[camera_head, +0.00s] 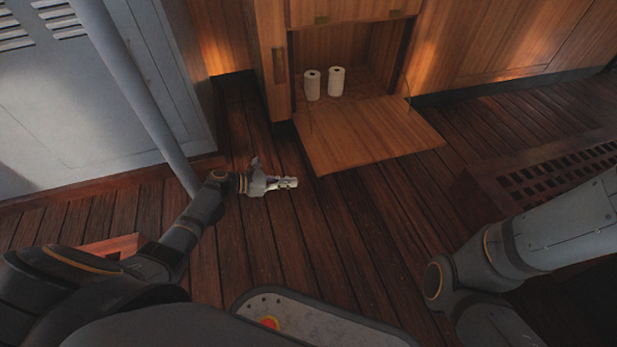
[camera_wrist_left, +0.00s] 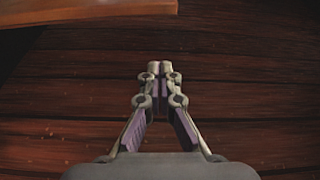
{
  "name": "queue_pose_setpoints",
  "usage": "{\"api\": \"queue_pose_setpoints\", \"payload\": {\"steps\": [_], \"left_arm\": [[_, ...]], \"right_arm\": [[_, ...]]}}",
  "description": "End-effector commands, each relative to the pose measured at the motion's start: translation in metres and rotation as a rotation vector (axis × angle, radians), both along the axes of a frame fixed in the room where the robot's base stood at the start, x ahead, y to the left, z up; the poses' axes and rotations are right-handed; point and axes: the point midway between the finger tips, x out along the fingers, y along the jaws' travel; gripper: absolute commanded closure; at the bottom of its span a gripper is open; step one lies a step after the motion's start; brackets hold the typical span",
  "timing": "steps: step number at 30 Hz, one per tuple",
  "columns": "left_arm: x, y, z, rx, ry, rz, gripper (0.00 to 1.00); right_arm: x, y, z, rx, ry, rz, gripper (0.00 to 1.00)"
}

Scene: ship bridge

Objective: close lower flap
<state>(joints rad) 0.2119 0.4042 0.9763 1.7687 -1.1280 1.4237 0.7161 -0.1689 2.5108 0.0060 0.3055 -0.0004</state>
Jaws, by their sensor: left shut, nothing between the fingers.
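The lower flap (camera_head: 365,134) is a wooden panel hinged at the bottom of the cabinet opening. It is folded down and lies open, sticking out over the floor. Its edge (camera_wrist_left: 100,8) shows at the top left of the left wrist view. My left gripper (camera_head: 291,183) is shut and empty. It is above the floor, a little to the left of and nearer than the flap's near left corner, apart from it. The fingertips meet in the left wrist view (camera_wrist_left: 160,68). My right arm comes in from the right, but its gripper is outside the picture.
Two white paper rolls (camera_head: 312,85) (camera_head: 336,81) stand inside the cabinet compartment. A grey metal locker (camera_head: 80,110) and a slanting grey pole (camera_head: 140,95) are at the left. A floor grating (camera_head: 550,172) lies at the right. The wooden floor (camera_head: 330,230) before the flap is clear.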

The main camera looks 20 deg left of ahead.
Motion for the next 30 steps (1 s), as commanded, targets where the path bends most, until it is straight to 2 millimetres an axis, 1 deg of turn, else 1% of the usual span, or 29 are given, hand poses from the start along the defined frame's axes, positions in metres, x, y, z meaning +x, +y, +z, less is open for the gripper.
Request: {"api": "queue_pose_setpoints", "payload": {"steps": [1,2,9,10,11,12,15,18,23,30], "left_arm": [[0.006,-0.009,-0.01,-0.002,-0.004,-0.001,1.0],[0.01,-0.014,-0.013,-0.002,-0.004,0.0,1.0],[0.038,-0.055,-0.031,-0.002,-0.004,0.0,1.0],[0.041,-0.06,-0.033,-0.001,-0.004,-0.001,1.0],[0.044,-0.062,-0.03,0.0,-0.005,0.0,1.0],[0.043,-0.059,-0.018,0.005,-0.007,-0.001,1.0],[0.043,-0.058,-0.004,0.005,-0.005,0.0,1.0],[0.043,-0.058,0.006,0.003,-0.003,0.0,1.0],[0.043,-0.058,0.013,0.003,-0.001,0.0,1.0],[0.043,-0.058,0.014,0.002,0.0,0.001,1.0]], "right_arm": [[-0.004,-0.001,-0.01,0.002,-0.01,0.006,0.3],[-0.002,0.0,-0.016,0.002,-0.005,0.004,0.3],[-0.002,0.0,-0.052,0.001,-0.003,0.0,0.3],[-0.002,0.0,-0.055,0.002,-0.003,-0.001,0.3],[-0.002,0.0,-0.057,0.002,-0.003,-0.001,0.3],[-0.002,0.0,-0.054,0.002,-0.003,-0.001,0.3],[-0.001,0.0,-0.058,0.001,-0.003,-0.002,0.3],[-0.002,0.0,-0.062,0.001,-0.004,-0.002,0.3],[-0.002,0.0,-0.063,0.001,-0.004,-0.002,0.3],[-0.002,0.0,-0.063,0.001,-0.004,-0.002,0.3]]}}
